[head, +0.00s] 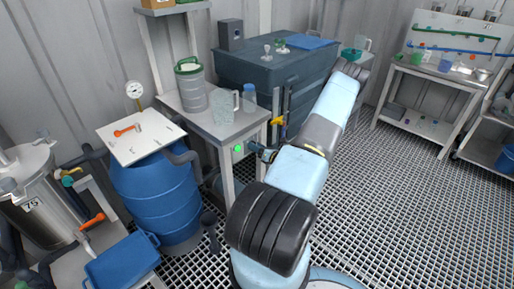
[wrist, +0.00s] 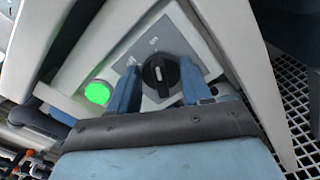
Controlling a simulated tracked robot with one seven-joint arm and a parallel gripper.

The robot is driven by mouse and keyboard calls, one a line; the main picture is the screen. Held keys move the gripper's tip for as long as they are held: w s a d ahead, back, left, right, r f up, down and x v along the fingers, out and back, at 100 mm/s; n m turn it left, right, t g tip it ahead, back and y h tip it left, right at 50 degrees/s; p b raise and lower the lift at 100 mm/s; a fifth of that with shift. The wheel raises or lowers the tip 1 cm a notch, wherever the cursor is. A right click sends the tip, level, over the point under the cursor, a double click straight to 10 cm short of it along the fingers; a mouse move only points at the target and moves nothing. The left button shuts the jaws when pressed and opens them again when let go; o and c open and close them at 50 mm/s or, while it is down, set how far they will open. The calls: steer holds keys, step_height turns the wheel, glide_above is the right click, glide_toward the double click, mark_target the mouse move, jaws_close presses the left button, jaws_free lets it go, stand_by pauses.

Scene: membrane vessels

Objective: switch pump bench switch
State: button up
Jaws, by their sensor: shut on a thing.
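The pump bench switch (wrist: 160,76) is a black round rotary knob with a pale pointer mark, on a grey plate on the front of the bench. In the wrist view the mark runs roughly upright. A lit green lamp (wrist: 97,92) sits left of the plate, and it also shows in the head view (head: 238,149). My gripper (wrist: 159,68) has its two blue fingers on either side of the knob and is shut on it. In the head view my arm mostly hides the switch, and the gripper is small and dark beside the bench frame.
The bench top (head: 222,125) carries a lidded canister (head: 191,90) and clear jugs. A blue barrel (head: 158,200) stands to the left and a dark tank (head: 270,72) behind. The grated floor (head: 400,200) to the right is clear.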

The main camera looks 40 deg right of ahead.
steer(key=shift+d, duration=0.15)
steer(key=o, duration=1)
steer(key=s, duration=0.9)
steer(key=s+d, duration=0.1)
steer(key=s, duration=0.3)
steer(key=shift+s, duration=0.4)
